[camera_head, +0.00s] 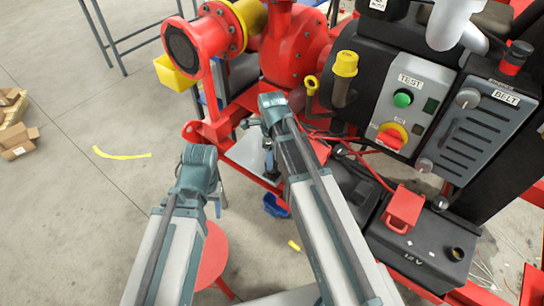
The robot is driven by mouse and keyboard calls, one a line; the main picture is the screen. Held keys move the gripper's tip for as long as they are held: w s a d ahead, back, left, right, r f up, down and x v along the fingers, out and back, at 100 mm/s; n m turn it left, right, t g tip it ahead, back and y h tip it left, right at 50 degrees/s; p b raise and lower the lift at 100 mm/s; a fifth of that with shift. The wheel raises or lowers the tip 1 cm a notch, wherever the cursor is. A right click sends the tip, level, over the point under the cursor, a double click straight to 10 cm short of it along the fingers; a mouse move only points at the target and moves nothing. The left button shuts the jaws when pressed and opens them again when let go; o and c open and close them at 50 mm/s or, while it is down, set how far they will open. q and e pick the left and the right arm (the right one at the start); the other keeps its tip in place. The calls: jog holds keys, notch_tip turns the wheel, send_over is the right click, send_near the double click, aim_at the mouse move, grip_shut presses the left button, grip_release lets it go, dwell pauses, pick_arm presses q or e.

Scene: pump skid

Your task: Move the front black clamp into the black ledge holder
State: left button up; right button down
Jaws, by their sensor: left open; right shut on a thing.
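My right gripper (267,143) is over the light grey ledge plate (243,158) on the red pump frame. It is shut on a small dark thing that looks like a black clamp (269,161), mostly hidden by my arm and gripper. I cannot make out the black ledge holder, or whether the clamp touches the ledge. My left gripper (218,204) is open and empty, lower and to the left of the ledge, above the floor.
The red pump (290,45) and its flanged pipe (195,45) stand behind. A control box (408,100), a black battery (425,245) and a belt guard (480,125) crowd the right. A red stool (212,258) stands below my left arm. Floor at left is mostly clear.

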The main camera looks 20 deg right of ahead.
jog(key=shift+f+b, duration=0.6)
jog(key=shift+f, duration=0.1)
jog(key=shift+c, duration=0.2)
grip_release()
jog(key=shift+r, duration=0.1)
notch_tip(320, 180, up, 14)
jog(key=p, duration=1.4)
